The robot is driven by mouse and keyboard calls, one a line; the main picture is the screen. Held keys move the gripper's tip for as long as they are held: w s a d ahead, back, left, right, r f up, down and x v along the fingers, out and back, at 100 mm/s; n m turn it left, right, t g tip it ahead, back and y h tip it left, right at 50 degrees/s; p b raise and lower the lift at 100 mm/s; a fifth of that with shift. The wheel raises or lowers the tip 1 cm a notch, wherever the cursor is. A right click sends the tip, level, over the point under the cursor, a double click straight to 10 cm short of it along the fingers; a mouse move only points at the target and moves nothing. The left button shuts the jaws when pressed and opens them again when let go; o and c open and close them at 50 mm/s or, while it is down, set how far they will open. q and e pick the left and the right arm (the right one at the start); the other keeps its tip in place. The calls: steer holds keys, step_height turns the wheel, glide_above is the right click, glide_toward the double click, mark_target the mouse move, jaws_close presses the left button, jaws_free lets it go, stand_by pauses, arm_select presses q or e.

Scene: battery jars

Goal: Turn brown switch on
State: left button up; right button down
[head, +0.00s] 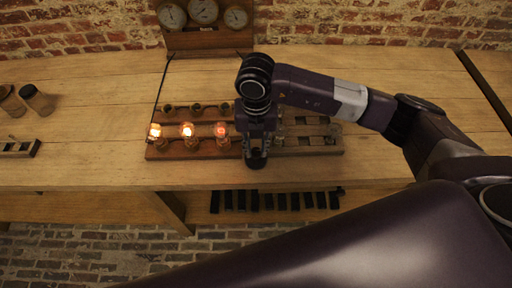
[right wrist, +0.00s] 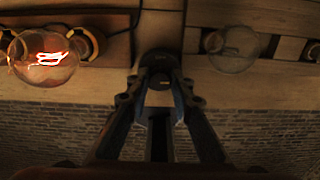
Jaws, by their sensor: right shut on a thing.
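My right gripper (head: 256,160) is over the wooden switch board (head: 185,153), pointing down at its front edge. In the right wrist view its fingers (right wrist: 158,92) are shut on a small dark knob (right wrist: 158,82) that sits between two wooden parts. The fingers partly hide the knob, and I cannot tell its colour or position clearly. Three lit bulbs (head: 187,130) stand left of the gripper. An unlit glass bulb (right wrist: 235,48) is right of it in the right wrist view. My left gripper is not in view.
Several small dark round parts (head: 196,107) line the board's back row. A gauge panel (head: 205,38) stands behind, with a cord running down. Two brown jars (head: 38,100) and a slotted wooden block (head: 18,148) are at the left. Dark slats (head: 275,200) hang below the table edge.

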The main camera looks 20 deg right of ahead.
mark_target(256, 150)
stand_by(0.3)
steer(key=c, duration=1.7)
jaws_free()
steer(key=shift+r, duration=0.1)
step_height(256, 150, up, 12)
steer(key=shift+f, duration=0.1)
